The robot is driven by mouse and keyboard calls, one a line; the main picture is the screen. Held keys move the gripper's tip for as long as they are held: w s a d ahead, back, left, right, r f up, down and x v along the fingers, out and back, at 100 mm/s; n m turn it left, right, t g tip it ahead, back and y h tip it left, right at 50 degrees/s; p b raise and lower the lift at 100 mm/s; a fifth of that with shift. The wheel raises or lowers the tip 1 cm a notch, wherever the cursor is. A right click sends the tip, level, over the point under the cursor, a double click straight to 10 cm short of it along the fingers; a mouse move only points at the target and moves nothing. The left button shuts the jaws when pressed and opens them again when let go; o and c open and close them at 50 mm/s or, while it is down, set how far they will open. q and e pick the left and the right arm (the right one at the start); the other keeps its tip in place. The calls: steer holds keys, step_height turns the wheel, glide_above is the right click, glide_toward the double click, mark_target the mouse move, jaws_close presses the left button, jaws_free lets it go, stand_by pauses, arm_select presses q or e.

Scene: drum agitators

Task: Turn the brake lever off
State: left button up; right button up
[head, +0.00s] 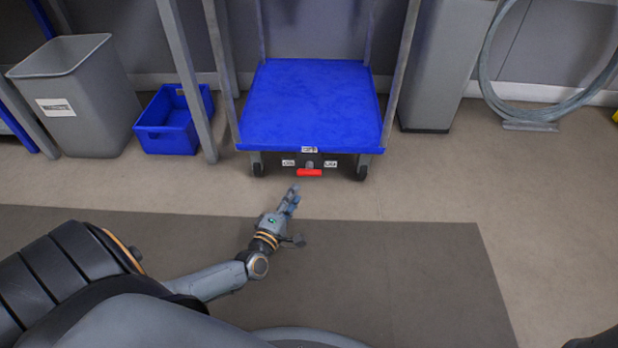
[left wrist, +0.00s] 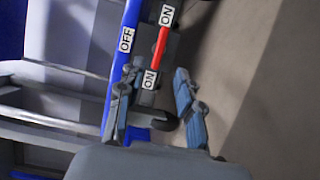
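The red brake lever (head: 310,173) sits low under the front edge of the blue cart (head: 312,100). In the left wrist view the red lever (left wrist: 159,48) lies between two white ON labels (left wrist: 150,80), with a white OFF label (left wrist: 126,40) on the blue edge beside it. My left gripper (head: 291,194) is in front of the cart, just below and left of the lever in the head view. Its fingers (left wrist: 156,76) are spread apart with nothing between them, short of the lever. My right gripper is not in view.
The cart's caster wheels (head: 258,168) stand either side of the lever. A blue bin (head: 170,125) and a grey bin (head: 88,110) stand to the left. A grey cabinet (head: 440,65) and a hose coil (head: 530,115) are at the right. The floor in front is clear.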

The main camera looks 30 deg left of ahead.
mark_target(308, 175)
arm_select(q)
steer(key=w+b, duration=0.1)
steer(key=w, duration=0.2)
steer(key=w+a+b, duration=0.1)
steer(key=w+b, duration=0.1)
steer(key=w, duration=0.1)
steer(key=w+b, duration=0.1)
steer(key=w, duration=0.2)
steer(key=shift+w+a+f, duration=0.15)
steer(key=shift+w+a, duration=0.05)
steer(key=shift+w+b, duration=0.3)
steer(key=shift+w, duration=0.1)
jaws_close()
